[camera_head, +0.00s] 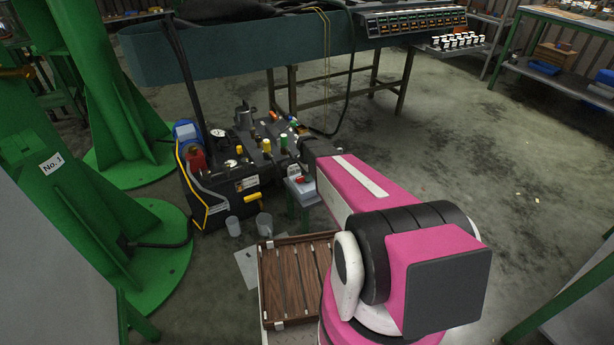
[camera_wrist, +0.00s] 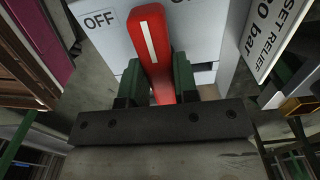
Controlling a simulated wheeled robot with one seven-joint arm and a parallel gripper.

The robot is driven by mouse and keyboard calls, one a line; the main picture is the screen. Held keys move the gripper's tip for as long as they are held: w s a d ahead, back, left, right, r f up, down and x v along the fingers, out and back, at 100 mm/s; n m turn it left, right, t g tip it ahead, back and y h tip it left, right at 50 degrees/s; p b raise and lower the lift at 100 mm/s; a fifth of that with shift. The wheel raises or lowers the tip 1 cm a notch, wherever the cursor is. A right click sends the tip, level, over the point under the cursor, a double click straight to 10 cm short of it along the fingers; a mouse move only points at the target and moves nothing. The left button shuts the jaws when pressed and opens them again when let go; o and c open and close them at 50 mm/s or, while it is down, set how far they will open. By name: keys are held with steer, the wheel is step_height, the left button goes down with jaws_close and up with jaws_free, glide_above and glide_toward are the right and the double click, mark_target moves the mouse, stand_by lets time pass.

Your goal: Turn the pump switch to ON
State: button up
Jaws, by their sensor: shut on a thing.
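The pump switch is a red handle (camera_wrist: 147,30) with a white line along it, mounted on a pale panel (camera_wrist: 205,40). My gripper (camera_wrist: 158,80) is shut on the handle, with a dark green finger on each side of it. In the wrist view the handle leans slightly left, and the word OFF is printed just left of its top end. Part of another marking is cut off at the top edge. My arm partly hides the gripper there.
A pump unit (camera_head: 245,180) with gauges, coloured knobs and a yellow handle stands left of the switch box. Two clear cups (camera_head: 264,224) and a slatted wooden tray (camera_head: 275,290) are nearby. Open floor lies right.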

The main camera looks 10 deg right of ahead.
steer(key=o, duration=0.9)
step_height(320, 180, up, 11)
steer(key=shift+f, duration=0.1)
steer(key=shift+s, duration=0.1)
steer(key=s+r+n, duration=0.2)
steer(key=s+n, duration=0.3)
steer(key=s, duration=0.2)
steer(key=s+r+n, duration=0.3)
steer(key=s+n, duration=0.1)
steer(key=s, duration=0.3)
steer(key=s+r+n, duration=0.2)
steer(key=s+n, duration=0.3)
steer(key=s, duration=0.2)
steer(key=shift+s+d+r+n, duration=0.1)
steer(key=shift+s+r+n, duration=0.2)
steer(key=shift+s+r, duration=0.1)
